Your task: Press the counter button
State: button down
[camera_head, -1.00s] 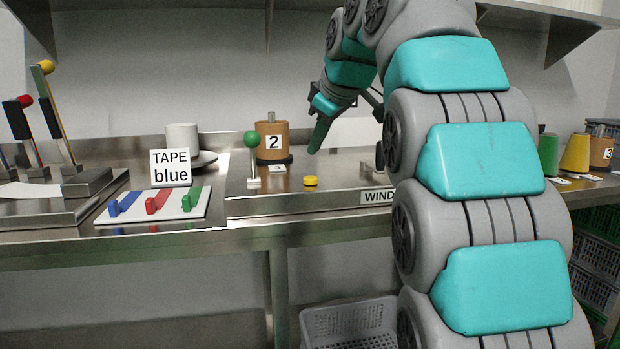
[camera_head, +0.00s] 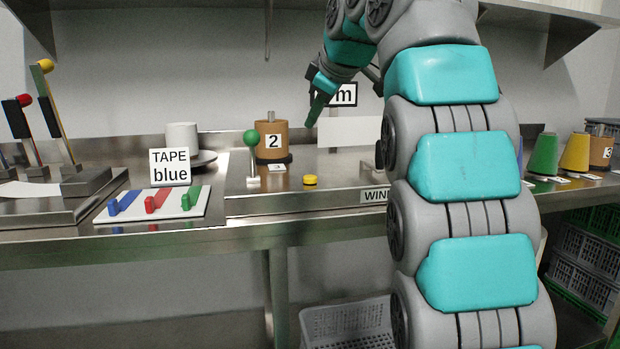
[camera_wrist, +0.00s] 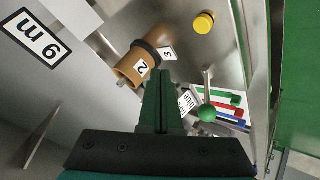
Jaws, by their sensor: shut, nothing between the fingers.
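A round yellow button (camera_head: 310,180) sits on the steel top of the winder station, near its front edge. It also shows in the wrist view (camera_wrist: 204,22), upper right of the fingers. No label on it can be read, so I cannot confirm from lettering that it is the counter button. My gripper (camera_head: 312,122) is above and behind the button in the head view, apart from it. In the wrist view its green fingers (camera_wrist: 160,76) are shut together and empty, pointing toward the brown spool and the deck. Nothing covers the button.
A brown spool marked 2 (camera_head: 271,142) stands behind the button, with a small card reading 3 (camera_wrist: 167,53) by it. A green-knobbed lever (camera_head: 252,155) rises left of the button. A TAPE blue sign (camera_head: 170,167) stands farther left. The deck around the button is clear.

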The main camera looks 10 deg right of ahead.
aim_at(314, 178)
jog(key=shift+f+b, duration=3.1)
jog(key=shift+f, duration=1.1)
jog(key=shift+f+b, duration=0.4)
jog(key=shift+b, duration=0.05)
jog(key=shift+f+b, duration=0.5)
jog(key=shift+r, duration=0.1)
jog(key=shift+r+p, duration=0.7)
jog(key=shift+r, duration=0.15)
notch_tip(314, 178, up, 5)
jog(key=p, duration=0.4)
